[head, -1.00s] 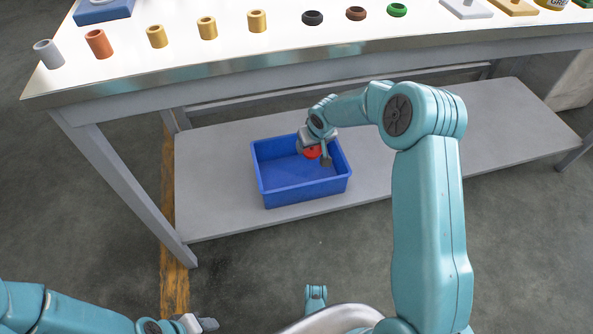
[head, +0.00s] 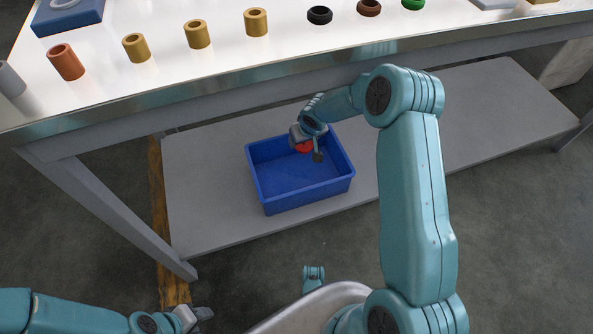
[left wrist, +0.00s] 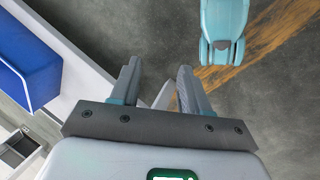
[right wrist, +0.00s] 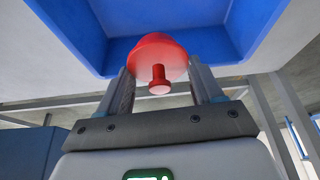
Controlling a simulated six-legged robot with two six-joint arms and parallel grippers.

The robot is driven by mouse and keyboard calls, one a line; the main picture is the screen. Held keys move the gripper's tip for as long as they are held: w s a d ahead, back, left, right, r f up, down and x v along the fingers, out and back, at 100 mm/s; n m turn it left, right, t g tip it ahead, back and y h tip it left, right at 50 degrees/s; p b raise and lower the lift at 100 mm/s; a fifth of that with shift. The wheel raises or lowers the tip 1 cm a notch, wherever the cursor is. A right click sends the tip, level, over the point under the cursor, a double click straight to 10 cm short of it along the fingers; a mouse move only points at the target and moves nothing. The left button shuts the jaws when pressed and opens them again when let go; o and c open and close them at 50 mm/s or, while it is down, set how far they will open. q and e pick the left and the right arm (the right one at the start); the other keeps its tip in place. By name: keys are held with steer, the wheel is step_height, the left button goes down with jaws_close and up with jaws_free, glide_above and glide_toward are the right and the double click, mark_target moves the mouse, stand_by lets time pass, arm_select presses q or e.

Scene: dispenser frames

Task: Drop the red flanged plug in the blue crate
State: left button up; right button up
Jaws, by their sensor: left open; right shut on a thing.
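The red flanged plug (right wrist: 156,58) is between the fingers of my right gripper (right wrist: 158,85), which is shut on it. In the head view the plug (head: 304,147) shows as a small red patch, partly hidden by my right gripper (head: 306,146). The blue crate (head: 310,197) stands on the lower shelf, and the plug is over its back part. In the right wrist view the crate (right wrist: 85,45) lies beyond the plug. The crate (left wrist: 25,60) also shows at the left of the left wrist view. My left gripper (head: 197,317) is open and empty at the bottom left, away from the crate.
The grey lower shelf (head: 205,215) has free room around the crate. The white tabletop (head: 160,75) overhangs behind it, carrying several tubes and rings. A table leg (head: 110,215) stands at the left.

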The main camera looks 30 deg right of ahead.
step_height(320, 180, down, 6)
steer(key=b, duration=0.3)
steer(key=shift+s+r, duration=0.15)
steer(key=shift+r, duration=0.1)
arm_select(q)
steer(key=f, duration=0.1)
steer(key=w+f, duration=0.1)
steer(key=f, duration=0.1)
steer(key=shift+w+a+f+t, duration=0.15)
steer(key=shift+a+f+t, duration=0.05)
steer(key=shift+a+t, duration=0.1)
arm_select(e)
steer(key=shift+r, duration=0.1)
steer(key=o, duration=1.1)
